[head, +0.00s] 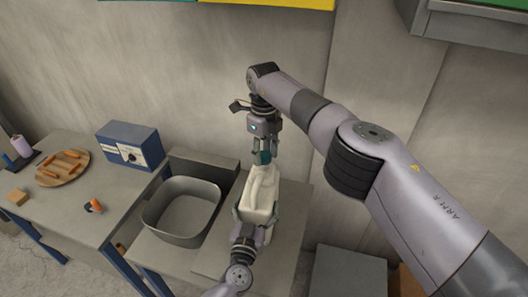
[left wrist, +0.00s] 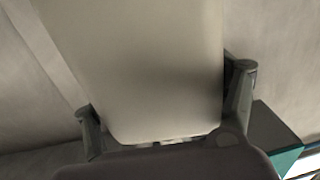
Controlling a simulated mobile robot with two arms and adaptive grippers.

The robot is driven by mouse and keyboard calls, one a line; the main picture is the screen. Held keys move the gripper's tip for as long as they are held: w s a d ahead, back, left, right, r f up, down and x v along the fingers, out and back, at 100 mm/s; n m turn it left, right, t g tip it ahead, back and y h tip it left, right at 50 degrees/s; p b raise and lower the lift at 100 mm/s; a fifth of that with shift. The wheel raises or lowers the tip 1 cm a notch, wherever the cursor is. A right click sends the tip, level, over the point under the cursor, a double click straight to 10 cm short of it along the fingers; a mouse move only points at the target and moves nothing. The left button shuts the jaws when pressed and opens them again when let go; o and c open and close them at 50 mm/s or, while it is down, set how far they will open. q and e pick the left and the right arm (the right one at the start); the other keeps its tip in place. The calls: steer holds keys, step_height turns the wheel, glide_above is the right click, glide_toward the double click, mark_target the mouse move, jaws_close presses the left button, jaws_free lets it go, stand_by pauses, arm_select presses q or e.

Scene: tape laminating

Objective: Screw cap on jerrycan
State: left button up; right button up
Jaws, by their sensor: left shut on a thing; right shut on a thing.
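The off-white jerrycan (head: 259,190) stands upright on the grey table in the head view. My left gripper (head: 256,212) is shut around the lower body of the jerrycan. In the left wrist view the jerrycan's pale wall (left wrist: 140,70) fills the middle, between the two fingers of that gripper (left wrist: 165,120). My right gripper (head: 264,147) points down over the top of the jerrycan and is shut on a teal cap (head: 263,157). The cap is at the jerrycan's neck; I cannot tell whether it touches the neck or how its thread sits.
A grey open bin (head: 157,214) stands left of the jerrycan. Further left, a table carries a blue box (head: 131,143), a round wooden board with orange pieces (head: 62,169) and a wooden block (head: 17,197). A wall is close behind.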

steer(key=shift+f, duration=0.6)
